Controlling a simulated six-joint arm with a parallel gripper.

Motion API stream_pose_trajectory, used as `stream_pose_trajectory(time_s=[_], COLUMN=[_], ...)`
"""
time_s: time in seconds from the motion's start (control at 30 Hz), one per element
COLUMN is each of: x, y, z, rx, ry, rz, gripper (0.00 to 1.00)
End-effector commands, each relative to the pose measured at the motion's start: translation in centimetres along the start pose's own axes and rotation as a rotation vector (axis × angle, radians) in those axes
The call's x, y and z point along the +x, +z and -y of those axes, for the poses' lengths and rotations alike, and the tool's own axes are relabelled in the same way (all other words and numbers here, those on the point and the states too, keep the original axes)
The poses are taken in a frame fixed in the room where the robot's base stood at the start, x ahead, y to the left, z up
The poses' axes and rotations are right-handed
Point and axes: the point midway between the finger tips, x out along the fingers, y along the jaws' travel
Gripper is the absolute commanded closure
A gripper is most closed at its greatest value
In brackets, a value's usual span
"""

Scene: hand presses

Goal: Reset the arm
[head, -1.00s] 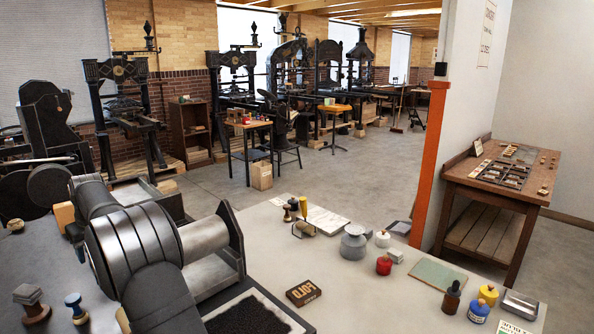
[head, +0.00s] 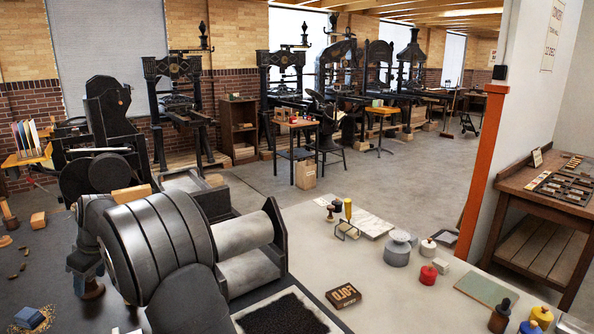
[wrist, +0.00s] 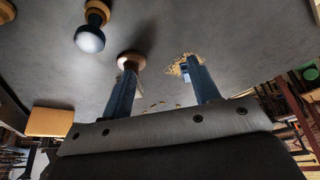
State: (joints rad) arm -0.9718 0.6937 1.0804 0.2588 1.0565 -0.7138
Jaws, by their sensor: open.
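My gripper (wrist: 162,85) shows in the wrist view as two blue fingers spread apart, with nothing held between them. A round wooden-topped piece (wrist: 131,60) is just beyond the left fingertip. A small blue block in pale crumbs (wrist: 184,68) lies beyond the right fingertip. I cannot tell how far the fingers are from either.
A pale-knobbed stamp (wrist: 91,38) and a wooden block (wrist: 50,122) are at the wrist view's left.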

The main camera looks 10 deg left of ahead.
Motion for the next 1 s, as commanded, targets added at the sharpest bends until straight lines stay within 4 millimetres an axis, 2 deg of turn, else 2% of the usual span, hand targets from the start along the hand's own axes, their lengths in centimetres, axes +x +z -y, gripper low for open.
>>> stream_pose_trajectory(time_s=[0.1, 0.43, 0.7, 1.0], x=[2.0, 6.8, 9.6, 10.1], y=[-1.2, -4.2, -2.7, -2.5], z=[1.2, 3.9, 3.7, 3.7], rx=[-0.002, -0.001, 0.002, 0.002], ry=[-0.002, -0.001, 0.001, 0.002], rz=[0.003, 0.002, -0.001, -0.001], gripper=[0.45, 0.45, 0.45, 0.45])
